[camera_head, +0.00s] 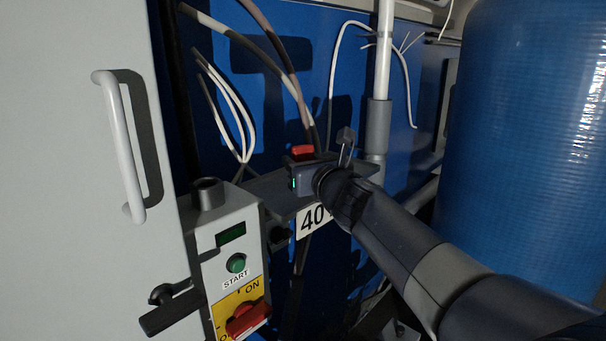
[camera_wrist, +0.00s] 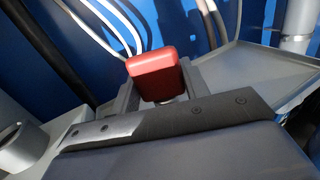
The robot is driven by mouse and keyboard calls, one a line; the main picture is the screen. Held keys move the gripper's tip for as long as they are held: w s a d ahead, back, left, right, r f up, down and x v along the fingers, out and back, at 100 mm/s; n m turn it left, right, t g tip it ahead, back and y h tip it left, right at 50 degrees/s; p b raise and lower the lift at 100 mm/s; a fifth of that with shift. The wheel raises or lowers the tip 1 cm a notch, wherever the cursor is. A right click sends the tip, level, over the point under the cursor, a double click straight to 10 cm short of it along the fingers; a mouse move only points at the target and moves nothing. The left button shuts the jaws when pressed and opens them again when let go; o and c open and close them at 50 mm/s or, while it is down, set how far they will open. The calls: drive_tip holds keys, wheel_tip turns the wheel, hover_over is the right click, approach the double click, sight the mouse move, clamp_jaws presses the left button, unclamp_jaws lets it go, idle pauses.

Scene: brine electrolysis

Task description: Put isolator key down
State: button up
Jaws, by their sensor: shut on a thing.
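The isolator key has a red block-shaped head (camera_head: 303,151), which stands up from between the jaws of my gripper (camera_head: 301,161). In the wrist view the red head (camera_wrist: 155,70) fills the middle, with a grey finger on each side of my gripper (camera_wrist: 161,92). The gripper is shut on the key. It is over or at the grey shelf (camera_head: 266,186), which also shows in the wrist view (camera_wrist: 255,75). The key's lower part is hidden by the gripper, so I cannot tell whether it touches the shelf.
A small dark object with a metal loop (camera_head: 345,139) is right of the key. Left is a control box (camera_head: 236,221) with a round dark holder (camera_head: 207,193), green START button and red rotary switch (camera_head: 247,318). Cables (camera_head: 283,50) hang behind. A blue tank (camera_head: 535,130) stands right.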

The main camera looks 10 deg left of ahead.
drive_tip(key=shift+f, duration=0.2)
drive_tip(key=shift+f, duration=0.15)
drive_tip(key=o, duration=1.1)
drive_tip(key=shift+r, duration=0.25)
drive_tip(key=shift+s+d+f, duration=0.1)
drive_tip(key=shift+s+d, duration=0.15)
drive_tip(key=v, duration=1.1)
drive_tip(key=shift+s+d, duration=0.1)
drive_tip(key=shift+s, duration=0.05)
